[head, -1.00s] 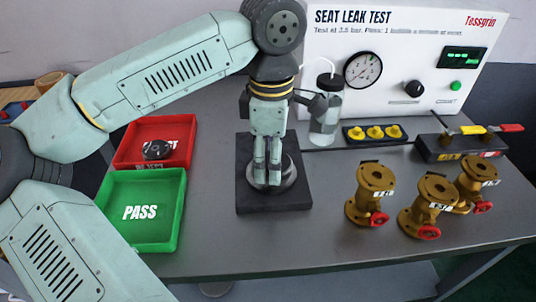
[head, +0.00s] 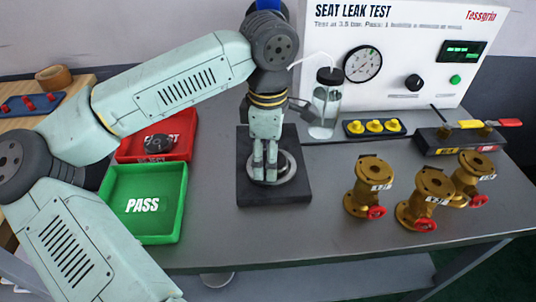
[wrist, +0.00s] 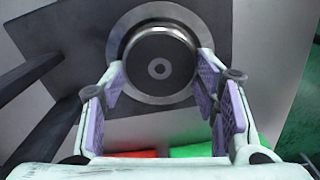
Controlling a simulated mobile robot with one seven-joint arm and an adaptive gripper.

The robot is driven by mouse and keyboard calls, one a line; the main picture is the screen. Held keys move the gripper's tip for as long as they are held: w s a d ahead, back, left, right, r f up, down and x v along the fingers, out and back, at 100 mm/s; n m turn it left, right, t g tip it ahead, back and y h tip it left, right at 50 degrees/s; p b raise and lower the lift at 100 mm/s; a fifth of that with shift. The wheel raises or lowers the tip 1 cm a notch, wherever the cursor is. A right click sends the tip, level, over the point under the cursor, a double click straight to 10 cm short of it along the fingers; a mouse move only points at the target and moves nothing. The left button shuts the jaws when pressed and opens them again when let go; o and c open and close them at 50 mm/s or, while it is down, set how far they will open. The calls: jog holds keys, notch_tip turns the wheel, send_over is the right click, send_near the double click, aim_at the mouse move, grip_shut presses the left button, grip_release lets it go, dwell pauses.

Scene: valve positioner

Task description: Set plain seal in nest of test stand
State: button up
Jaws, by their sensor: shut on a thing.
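The test stand's nest is a pale metal ring on a dark square block (head: 300,190), in the middle of the table in the head view. The ring (wrist: 123,38) also shows in the wrist view. My gripper (head: 265,178) points straight down over it. In the wrist view my gripper (wrist: 161,68) is shut on a round dark grey disc with a small ring mark at its centre, which I take for the plain seal (wrist: 160,50). The seal appears inside the ring's outline, slightly off-centre. I cannot tell whether it touches the nest. In the head view my fingers hide it.
A green PASS tray (head: 176,225) and a red reject tray (head: 185,145) holding a dark round part lie left. A capped clear jar (head: 327,105) stands close behind my gripper. Several brass valves (head: 370,185) stand right; a tray of yellow parts (head: 375,128) lies behind them.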

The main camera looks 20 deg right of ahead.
jog(key=shift+f, duration=0.35)
jog(key=shift+s+f+b, duration=0.15)
jog(key=shift+f+b, duration=0.05)
jog(key=shift+b, duration=0.25)
jog(key=o, duration=1.6)
jog(key=shift+f, duration=0.1)
jog(key=shift+c, duration=0.2)
jog(key=shift+r+p, duration=0.65)
notch_tip(320, 180, up, 12)
jog(key=b, duration=0.1)
jog(key=shift+r, duration=0.15)
